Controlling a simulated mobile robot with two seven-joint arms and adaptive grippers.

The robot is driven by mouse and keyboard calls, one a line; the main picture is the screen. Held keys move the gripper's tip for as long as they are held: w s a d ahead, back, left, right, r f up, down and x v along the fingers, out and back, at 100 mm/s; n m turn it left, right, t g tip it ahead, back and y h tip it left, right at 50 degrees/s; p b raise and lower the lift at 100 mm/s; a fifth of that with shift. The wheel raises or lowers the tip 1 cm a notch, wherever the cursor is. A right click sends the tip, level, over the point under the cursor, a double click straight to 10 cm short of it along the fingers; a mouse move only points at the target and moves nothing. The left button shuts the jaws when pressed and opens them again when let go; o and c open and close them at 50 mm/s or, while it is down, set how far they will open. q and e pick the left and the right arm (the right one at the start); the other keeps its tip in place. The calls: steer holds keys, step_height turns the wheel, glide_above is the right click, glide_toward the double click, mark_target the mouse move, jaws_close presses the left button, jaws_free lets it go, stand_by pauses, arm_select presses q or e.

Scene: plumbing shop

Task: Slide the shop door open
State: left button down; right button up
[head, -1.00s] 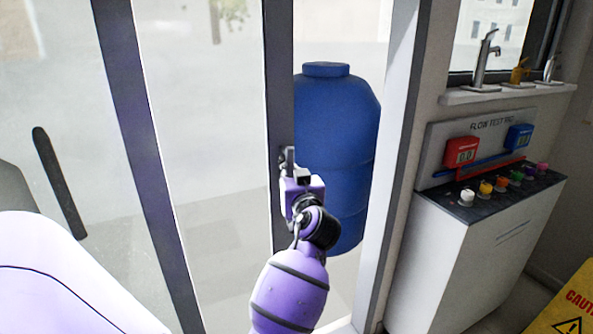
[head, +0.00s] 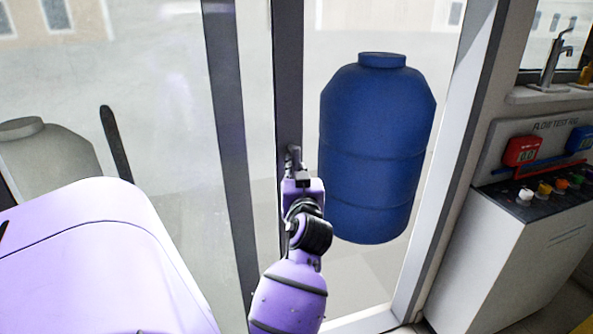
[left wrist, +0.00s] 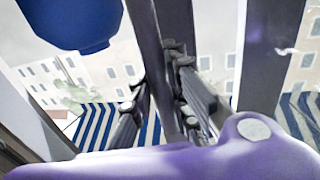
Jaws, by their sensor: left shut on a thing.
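The sliding shop door is a glass panel with a dark upright edge post (head: 289,75) in the head view. A clear gap stands between this post and the pale door frame (head: 447,165) on the right. My left gripper (head: 293,158) is shut on the edge post at about mid-height. In the left wrist view my left gripper (left wrist: 158,85) has one finger on each side of the post (left wrist: 163,45). The exact contact is partly hidden. My right gripper is not in view.
A blue tank (head: 375,150) stands beyond the gap. A second dark upright (head: 226,110) and a long dark bar (head: 116,143) show to the left. A white flow test rig (head: 505,240) stands right of the frame, below a sill with a tap (head: 551,65).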

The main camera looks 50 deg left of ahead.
arm_select(q)
steer(key=shift+f, duration=0.15)
steer(key=c, duration=1.6)
jaws_free()
steer(key=shift+c, duration=0.2)
steer(key=shift+s, duration=0.1)
steer(key=v, duration=1.2)
